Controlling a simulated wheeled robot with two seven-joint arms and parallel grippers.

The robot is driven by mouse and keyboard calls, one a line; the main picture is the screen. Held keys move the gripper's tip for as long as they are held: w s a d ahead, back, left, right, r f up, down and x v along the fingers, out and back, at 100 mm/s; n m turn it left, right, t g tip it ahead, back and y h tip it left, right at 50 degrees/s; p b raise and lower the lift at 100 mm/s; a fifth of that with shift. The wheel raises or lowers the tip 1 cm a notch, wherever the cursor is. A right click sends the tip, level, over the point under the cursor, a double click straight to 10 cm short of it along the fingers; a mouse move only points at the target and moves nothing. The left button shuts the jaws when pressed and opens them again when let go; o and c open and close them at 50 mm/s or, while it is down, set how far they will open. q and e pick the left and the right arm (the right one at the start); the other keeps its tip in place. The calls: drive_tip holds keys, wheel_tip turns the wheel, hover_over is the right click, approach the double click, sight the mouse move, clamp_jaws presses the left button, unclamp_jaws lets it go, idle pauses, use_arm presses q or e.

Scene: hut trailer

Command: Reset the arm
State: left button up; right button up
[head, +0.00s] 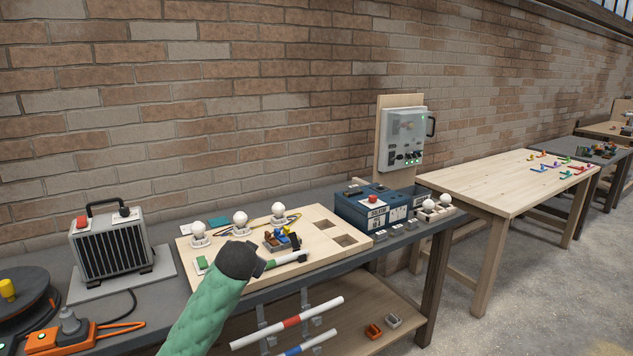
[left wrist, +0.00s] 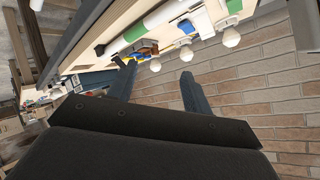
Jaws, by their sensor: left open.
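My left arm, in a green sleeve, comes in from the bottom of the head view. Its dark left gripper (head: 262,266) is over the front of the wooden board. In the left wrist view the two fingers of the gripper (left wrist: 158,70) stand wide apart with nothing between them. A white and green rod (head: 288,258) shows just beyond the gripper in the head view; it also shows in the left wrist view (left wrist: 150,25). I cannot tell how far the fingers are from it. My right gripper is in neither view.
The wooden board (head: 320,218) carries several white bulbs (head: 240,218) and small coloured parts. A blue box (head: 352,210) and a grey control panel (head: 404,140) stand to the right, a heater (head: 110,245) to the left. A light wooden table (head: 480,180) is farther right.

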use_arm(q)
drive_tip(key=s+d+f+n+g+h, duration=0.15)
drive_tip(key=s+f+g, duration=0.45)
drive_tip(key=s+f, duration=2.45)
drive_tip(key=s+f+g, duration=0.2)
drive_tip(key=s+f, duration=0.5)
drive_tip(key=s, duration=0.4)
drive_tip(key=s+d+f+n+g, duration=0.1)
drive_tip(key=s+f+g, duration=0.1)
drive_tip(key=s+f, duration=0.6)
drive_tip(key=s+h, duration=0.1)
drive_tip(key=s, duration=0.2)
drive_tip(key=shift+f, duration=0.25)
drive_tip(key=shift+a+n, duration=0.1)
drive_tip(key=shift+n, duration=0.15)
